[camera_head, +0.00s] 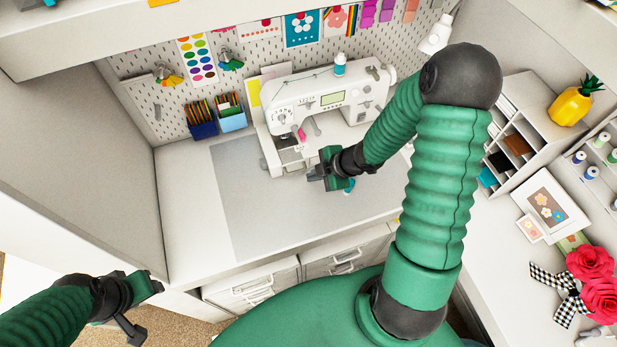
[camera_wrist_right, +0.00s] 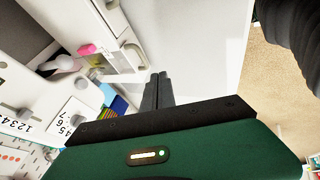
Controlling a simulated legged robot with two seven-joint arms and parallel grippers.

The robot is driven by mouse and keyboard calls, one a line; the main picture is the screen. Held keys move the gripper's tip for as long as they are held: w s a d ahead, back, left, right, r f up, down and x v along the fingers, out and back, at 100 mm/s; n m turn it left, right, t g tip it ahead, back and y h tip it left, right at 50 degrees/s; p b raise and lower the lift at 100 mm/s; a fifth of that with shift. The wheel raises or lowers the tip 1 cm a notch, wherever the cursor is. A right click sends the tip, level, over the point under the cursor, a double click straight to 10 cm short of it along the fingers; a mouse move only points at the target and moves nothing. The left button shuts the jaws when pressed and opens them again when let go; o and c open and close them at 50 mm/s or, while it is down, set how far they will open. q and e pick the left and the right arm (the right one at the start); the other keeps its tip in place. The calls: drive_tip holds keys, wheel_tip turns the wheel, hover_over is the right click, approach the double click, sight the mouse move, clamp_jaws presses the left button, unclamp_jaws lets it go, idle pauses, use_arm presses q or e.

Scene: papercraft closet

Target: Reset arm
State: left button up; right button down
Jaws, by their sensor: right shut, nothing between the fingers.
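My right gripper (camera_head: 314,176) is over the desk in front of the white sewing machine (camera_head: 325,98), apart from the machine in the head view. In the right wrist view its two dark fingers (camera_wrist_right: 157,92) are together with nothing between them. Part of the sewing machine (camera_wrist_right: 118,38) shows beside the fingers there. My left gripper (camera_head: 131,331) is at the lower left, in front of the desk and low.
A grey mat (camera_head: 250,215) covers the middle of the desk, mostly bare. Pencil boxes (camera_head: 232,120) stand by the pegboard (camera_head: 150,95). At right are a cubby shelf (camera_head: 530,125), a yellow pineapple (camera_head: 570,106), a framed picture (camera_head: 545,205) and red flowers (camera_head: 590,262). Drawers (camera_head: 250,285) are under the desk.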

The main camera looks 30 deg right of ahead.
drive_tip(key=s+a+f+m+g+h+b, duration=0.1)
drive_tip(key=s+a+f+m+b, duration=0.1)
drive_tip(key=m+b, duration=0.2)
drive_tip(key=s+a+f+m+h+b, duration=0.1)
drive_tip(key=s+a+f+m+b, duration=0.1)
drive_tip(key=b, duration=0.6)
drive_tip(key=s+a+f+m+g+h+b, duration=0.1)
drive_tip(key=s+a+f+m+b, duration=0.2)
drive_tip(key=m, duration=0.4)
drive_tip(key=shift+s+a+f+g+h+b, duration=0.1)
drive_tip(key=shift+s+f+g+h+b, duration=0.3)
drive_tip(key=shift+b, duration=1)
drive_tip(key=s+a, duration=0.1)
drive_tip(key=a+m, duration=0.1)
drive_tip(key=s, duration=0.1)
drive_tip(key=shift+s+a+r+m+y, duration=0.3)
drive_tip(key=shift+a+y, duration=0.1)
drive_tip(key=shift+s+d, duration=0.1)
drive_tip(key=shift+d, duration=0.2)
drive_tip(key=shift+w+d+f, duration=0.25)
drive_tip(key=shift+w+d, duration=0.05)
drive_tip(key=shift+d, duration=0.2)
drive_tip(key=shift+s+a+r, duration=0.15)
drive_tip(key=shift+a, duration=0.35)
